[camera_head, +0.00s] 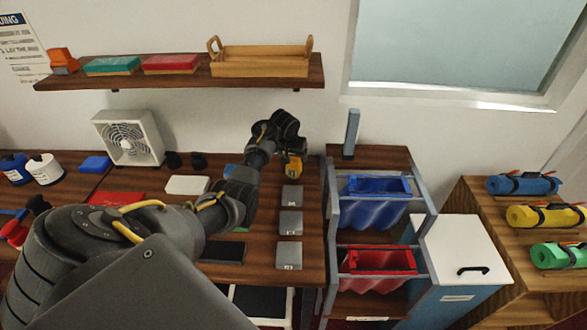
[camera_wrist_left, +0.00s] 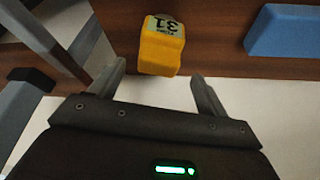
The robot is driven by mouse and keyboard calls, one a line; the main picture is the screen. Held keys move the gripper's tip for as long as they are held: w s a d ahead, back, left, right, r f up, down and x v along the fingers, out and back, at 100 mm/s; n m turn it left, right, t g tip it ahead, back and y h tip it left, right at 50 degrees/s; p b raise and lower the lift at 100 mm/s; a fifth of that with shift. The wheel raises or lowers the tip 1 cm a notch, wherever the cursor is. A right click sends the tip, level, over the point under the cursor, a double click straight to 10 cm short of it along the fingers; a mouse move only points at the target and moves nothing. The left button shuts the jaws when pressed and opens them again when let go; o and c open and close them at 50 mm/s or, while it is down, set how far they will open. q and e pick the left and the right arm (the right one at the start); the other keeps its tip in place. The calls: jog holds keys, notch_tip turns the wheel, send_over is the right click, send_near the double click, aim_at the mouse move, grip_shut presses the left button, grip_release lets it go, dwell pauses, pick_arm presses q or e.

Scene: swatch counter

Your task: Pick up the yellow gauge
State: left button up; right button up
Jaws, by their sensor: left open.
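The yellow gauge (camera_head: 295,167) stands on the dark wooden counter near its back right, partly hidden by my left gripper in the head view. In the left wrist view the yellow gauge (camera_wrist_left: 162,47) shows a pale label with dark digits. My left gripper (camera_head: 290,152) is right at the gauge in the head view. In the left wrist view the open fingers (camera_wrist_left: 160,92) are spread to either side of the gauge's near end, with nothing held between them. My right gripper is not in view.
Grey square blocks (camera_head: 290,224) line the counter's right side. A rack with a blue bin (camera_head: 376,186) and a red bin (camera_head: 376,260) stands just right. A blue block (camera_wrist_left: 283,32) lies right of the gauge in the wrist view. A shelf (camera_head: 180,79) hangs above.

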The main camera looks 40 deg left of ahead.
aim_at(294, 163)
pick_arm(q)
jog(key=shift+d+f, duration=0.1)
jog(key=shift+f, duration=0.3)
jog(key=x, duration=0.4)
jog(key=shift+d+f, duration=0.1)
jog(key=shift+f, duration=0.15)
jog(key=c, duration=1.2)
jog(key=shift+o, duration=0.2)
jog(key=shift+r+p, duration=0.2)
jog(key=shift+p, duration=0.1)
